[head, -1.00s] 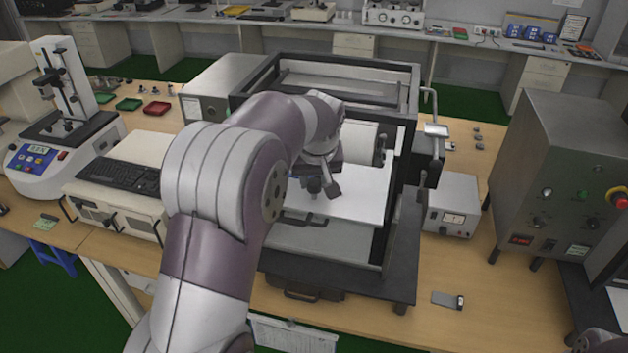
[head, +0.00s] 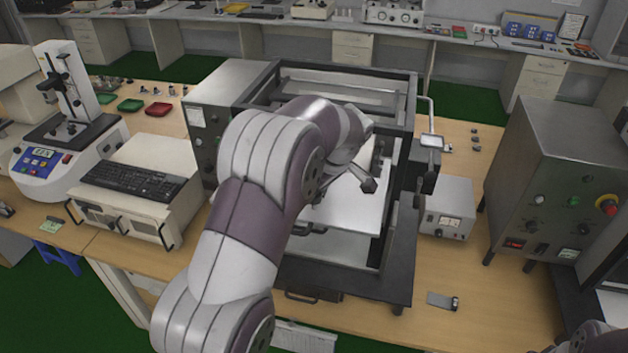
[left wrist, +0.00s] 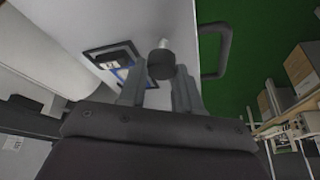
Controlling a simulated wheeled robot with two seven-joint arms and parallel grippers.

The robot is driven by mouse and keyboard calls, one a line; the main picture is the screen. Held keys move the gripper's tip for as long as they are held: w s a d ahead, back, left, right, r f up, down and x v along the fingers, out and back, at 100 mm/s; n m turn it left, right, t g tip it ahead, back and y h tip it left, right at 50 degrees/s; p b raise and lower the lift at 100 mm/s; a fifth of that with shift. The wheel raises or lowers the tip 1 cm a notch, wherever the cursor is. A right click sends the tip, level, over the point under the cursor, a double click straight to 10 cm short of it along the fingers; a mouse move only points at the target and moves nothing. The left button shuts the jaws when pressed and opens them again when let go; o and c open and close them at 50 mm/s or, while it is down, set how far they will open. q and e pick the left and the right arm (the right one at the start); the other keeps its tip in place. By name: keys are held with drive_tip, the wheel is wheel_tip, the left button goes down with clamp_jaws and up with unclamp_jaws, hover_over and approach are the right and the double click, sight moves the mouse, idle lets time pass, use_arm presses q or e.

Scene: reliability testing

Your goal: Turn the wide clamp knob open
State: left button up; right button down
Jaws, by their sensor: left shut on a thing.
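A dark round knob (left wrist: 160,66) on a short pale metal stem shows in the left wrist view. It stands out from the white panel (left wrist: 165,15), between the fingertips of my left gripper (left wrist: 157,82). The gripper is shut on this knob. In the head view my left arm reaches over the front of the black-framed machine (head: 400,110), and its wrist hides the knob and most of the gripper. The machine's white front surface (head: 355,205) shows beside and below the wrist. My right gripper is out of view.
A dark handle (left wrist: 217,50) sits right of the knob in the left wrist view. A blue-edged framed label (left wrist: 115,62) lies to its left. A small meter box (head: 447,207) and a large grey control cabinet (head: 550,180) stand right of the machine. A keyboard (head: 133,178) lies left.

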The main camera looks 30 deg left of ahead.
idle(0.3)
use_arm(q)
drive_tip(key=o, duration=1)
drive_tip(key=shift+d, duration=0.15)
drive_tip(key=shift+o, duration=0.2)
